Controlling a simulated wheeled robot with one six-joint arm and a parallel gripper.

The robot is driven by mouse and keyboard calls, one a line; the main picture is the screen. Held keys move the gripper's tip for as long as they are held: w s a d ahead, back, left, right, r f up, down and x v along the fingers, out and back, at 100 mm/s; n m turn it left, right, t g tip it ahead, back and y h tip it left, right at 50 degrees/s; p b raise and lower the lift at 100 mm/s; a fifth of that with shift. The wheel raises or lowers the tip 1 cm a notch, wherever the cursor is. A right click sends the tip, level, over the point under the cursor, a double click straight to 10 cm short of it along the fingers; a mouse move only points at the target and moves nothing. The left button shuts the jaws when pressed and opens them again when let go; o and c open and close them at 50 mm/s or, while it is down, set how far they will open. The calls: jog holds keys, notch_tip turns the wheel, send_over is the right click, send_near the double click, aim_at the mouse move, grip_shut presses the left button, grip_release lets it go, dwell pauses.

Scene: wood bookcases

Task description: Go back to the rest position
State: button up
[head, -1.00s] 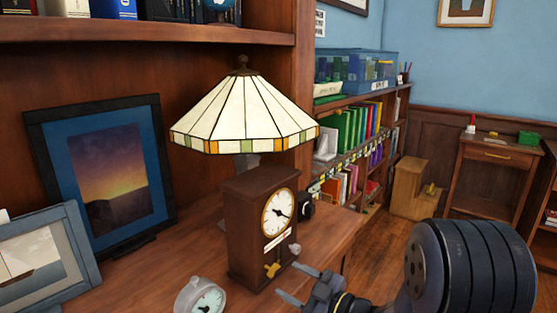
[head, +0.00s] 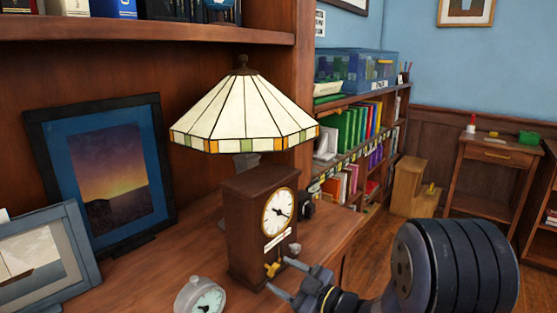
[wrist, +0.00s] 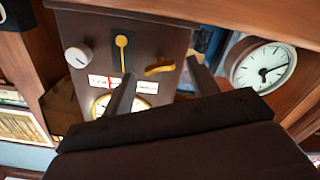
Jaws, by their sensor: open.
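My gripper (head: 282,277) is open and empty in front of the wooden mantel clock (head: 245,235), near its lower right front. In the wrist view its two fingers (wrist: 160,85) point at the front of the clock (wrist: 75,25), which appears upside down. A gap shows between the fingers. The clock has a white dial (head: 279,212), a brass key-like piece (head: 272,269) low on its front and a small grey knob (head: 295,249) on its right. The brass piece also shows in the wrist view (wrist: 160,69). I cannot tell whether a finger touches the clock.
A small round clock (head: 201,297) stands left of the gripper on the desk. A stained-glass lamp (head: 245,110) rises behind the mantel clock. Framed pictures (head: 120,185) stand at left. A wooden step stool (head: 408,185) and side table (head: 488,160) are farther right, with open floor before them.

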jog(key=shift+x, duration=1.05)
jog(key=shift+f+n+b, duration=0.2)
jog(key=shift+n+b, duration=0.2)
jog(key=shift+b, duration=0.15)
jog(key=shift+s+d+n+b, duration=0.1)
jog(key=shift+n+b, duration=0.55)
jog(key=shift+n, duration=0.45)
jog(key=n+b, duration=0.4)
jog(key=n, duration=0.2)
jog(key=shift+n, duration=0.4)
jog(key=n+b, duration=0.2)
jog(key=n, duration=0.3)
jog(key=shift+r+n+b, duration=0.1)
jog(key=shift+n+b, duration=0.2)
jog(key=shift+b, duration=0.05)
jog(key=n+b, duration=0.1)
jog(key=n, duration=0.5)
jog(key=shift+r+b, duration=0.1)
jog(key=shift+b, duration=0.2)
